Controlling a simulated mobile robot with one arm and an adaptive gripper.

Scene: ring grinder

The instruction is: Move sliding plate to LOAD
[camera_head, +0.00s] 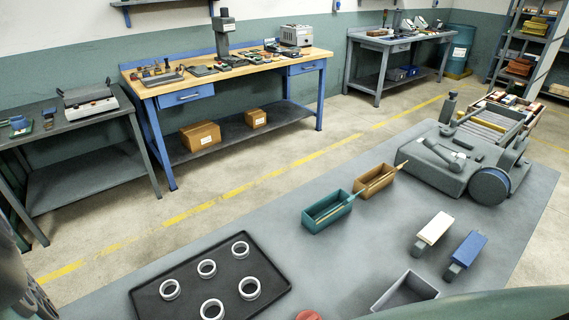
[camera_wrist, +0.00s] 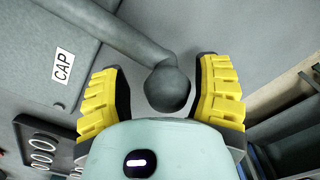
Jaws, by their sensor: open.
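In the wrist view, my gripper (camera_wrist: 160,82) is open, its yellow ribbed fingers apart. A dark grey ball knob (camera_wrist: 167,90) on a rod (camera_wrist: 130,38) lies between the fingers, with a visible gap on each side. The rod runs up and left from the knob over a grey surface. A grey block with a CAP label (camera_wrist: 62,66) is on the left. I cannot tell which part is the sliding plate, and no LOAD mark is readable. In the head view, the grey machine (camera_head: 437,166) stands on the table's far right; my gripper is not visible there.
The grey table (camera_head: 270,240) holds a black tray (camera_head: 184,303) of several white rings, teal (camera_head: 318,222) and brown (camera_head: 368,190) bins, a grey bin (camera_head: 393,293), a cream-topped block (camera_head: 434,228) and a blue-topped block (camera_head: 468,248). The table's middle is clear.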

